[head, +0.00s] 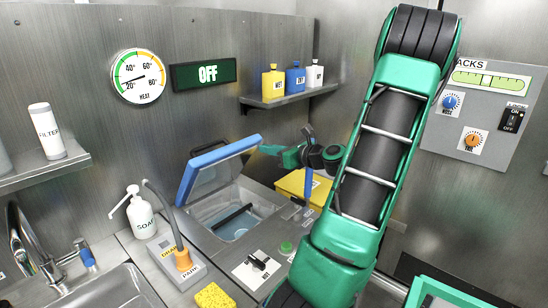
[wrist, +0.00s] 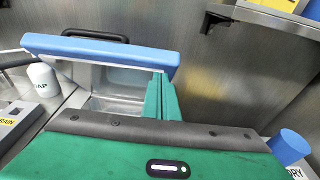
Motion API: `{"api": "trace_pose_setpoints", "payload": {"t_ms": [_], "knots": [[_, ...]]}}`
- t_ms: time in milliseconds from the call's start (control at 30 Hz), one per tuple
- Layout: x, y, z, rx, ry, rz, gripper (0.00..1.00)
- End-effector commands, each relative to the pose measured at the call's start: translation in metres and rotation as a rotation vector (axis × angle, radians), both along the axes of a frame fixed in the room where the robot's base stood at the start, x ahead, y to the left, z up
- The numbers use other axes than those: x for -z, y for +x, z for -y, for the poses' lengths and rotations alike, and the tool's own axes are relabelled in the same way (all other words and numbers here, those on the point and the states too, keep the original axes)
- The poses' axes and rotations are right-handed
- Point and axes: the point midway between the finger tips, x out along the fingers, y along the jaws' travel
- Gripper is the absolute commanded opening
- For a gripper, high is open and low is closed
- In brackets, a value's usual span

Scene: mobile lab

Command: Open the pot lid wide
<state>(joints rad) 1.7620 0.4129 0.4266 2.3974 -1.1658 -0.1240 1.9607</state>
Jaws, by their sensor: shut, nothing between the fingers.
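The pot (head: 232,213) is a square metal tub set into the counter, with a dark bar across its inside. Its blue-edged lid (head: 212,162) is hinged at the back left and stands partly raised, tilted over the opening. My gripper (head: 268,150) is shut and empty, at the right end of the lid's blue edge. In the wrist view, the lid (wrist: 95,50) shows its blue rim and dark handle, and my green fingers (wrist: 160,92) are together just at its right end. I cannot tell whether they touch it.
A shelf (head: 290,96) with several bottles hangs above on the wall.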

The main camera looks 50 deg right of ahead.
Motion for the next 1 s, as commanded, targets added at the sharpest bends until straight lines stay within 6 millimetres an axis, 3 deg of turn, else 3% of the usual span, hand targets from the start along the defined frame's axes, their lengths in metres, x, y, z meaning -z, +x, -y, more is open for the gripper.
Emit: {"api": "trace_pose_setpoints", "payload": {"t_ms": [200, 667, 1000], "knots": [[-0.008, 0.012, 0.001, -0.001, -0.001, 0.0, 0.0], [-0.012, 0.017, 0.001, -0.002, -0.002, -0.001, 0.0], [-0.042, 0.058, 0.002, -0.005, -0.005, 0.0, 0.0]]}}
